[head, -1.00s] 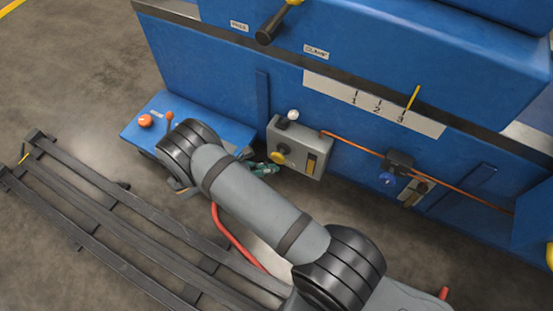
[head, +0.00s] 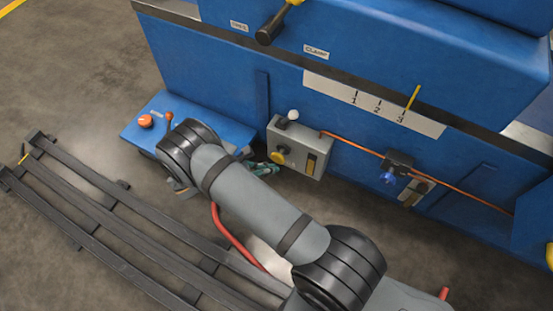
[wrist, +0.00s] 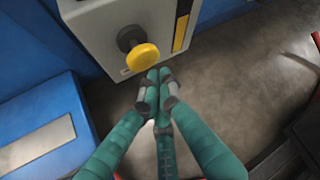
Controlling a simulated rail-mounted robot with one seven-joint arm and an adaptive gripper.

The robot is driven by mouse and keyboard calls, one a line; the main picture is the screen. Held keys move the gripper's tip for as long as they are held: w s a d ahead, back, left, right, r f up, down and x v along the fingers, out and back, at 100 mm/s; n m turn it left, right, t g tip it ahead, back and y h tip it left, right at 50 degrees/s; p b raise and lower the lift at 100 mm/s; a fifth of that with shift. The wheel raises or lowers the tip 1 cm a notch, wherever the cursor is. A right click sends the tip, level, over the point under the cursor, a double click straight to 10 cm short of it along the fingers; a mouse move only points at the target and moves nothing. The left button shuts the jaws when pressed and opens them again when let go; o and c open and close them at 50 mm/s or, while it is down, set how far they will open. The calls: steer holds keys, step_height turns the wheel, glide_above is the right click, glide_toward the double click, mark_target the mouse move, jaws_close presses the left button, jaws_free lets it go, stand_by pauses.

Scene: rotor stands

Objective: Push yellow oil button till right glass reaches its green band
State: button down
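The yellow button (wrist: 143,57) sticks out on a dark stem from a grey box; it also shows in the head view (head: 278,156). A dark upright glass with a yellow strip (wrist: 182,30) is right of the button on the same box, seen also in the head view (head: 311,164). No green band can be made out. My gripper (wrist: 159,78) has teal fingers with their tips together, empty. The tips are just below the button in the wrist view; I cannot tell whether they touch it. In the head view my gripper (head: 268,169) is partly hidden by my arm.
The blue machine (head: 200,80) stands behind the box. A blue knob (head: 388,177) and another small gauge plate (head: 415,193) are further right, along an orange pipe. A blue pedestal (head: 185,105) with an orange button is at left.

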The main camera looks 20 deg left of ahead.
mark_target(276, 159)
steer(key=shift+w, duration=0.15)
steer(key=shift+w, duration=0.3)
steer(key=shift+w+r, duration=0.1)
steer(key=shift+w, duration=1.65)
stand_by(1.6)
steer(key=shift+s, duration=1.9)
steer(key=s+p, duration=0.1)
steer(key=s, duration=0.3)
steer(key=shift+s+a, duration=0.1)
steer(key=shift+s, duration=0.3)
steer(key=shift+w, duration=0.1)
